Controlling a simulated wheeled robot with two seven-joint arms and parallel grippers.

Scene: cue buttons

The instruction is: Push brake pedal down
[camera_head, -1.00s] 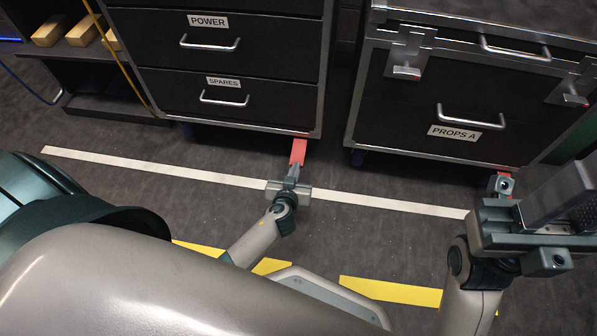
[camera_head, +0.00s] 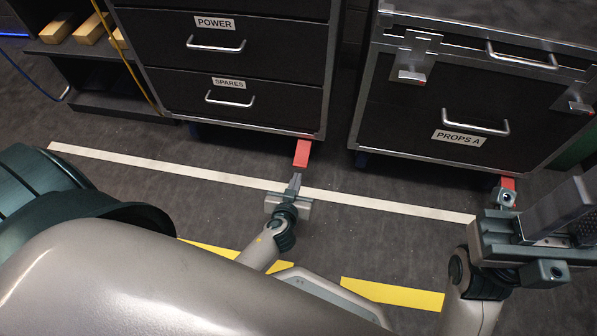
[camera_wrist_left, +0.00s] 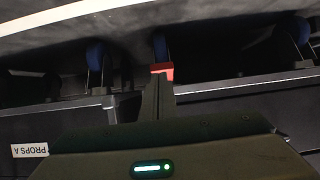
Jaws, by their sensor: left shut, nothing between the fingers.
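A red brake pedal (camera_head: 302,153) sticks out from under the front right corner of the left cabinet (camera_head: 327,65). My left gripper (camera_head: 295,180) is shut and empty, low over the floor, with its tips just short of this pedal in the head view. The left wrist view shows the closed fingers (camera_wrist_left: 158,97) with a red pedal (camera_wrist_left: 162,70) just beyond their tips. A second red pedal (camera_head: 509,184) shows under the PROPS A cabinet, partly hidden by my right gripper. My right gripper (camera_head: 560,215) is at the right edge; its finger gap is unclear.
The PROPS A cabinet (camera_head: 400,148) stands at the right, with a gap between it and the left cabinet. A white line (camera_head: 380,206) and yellow strips (camera_head: 390,294) mark the floor. A shelf with wooden blocks (camera_head: 57,29) is at the far left.

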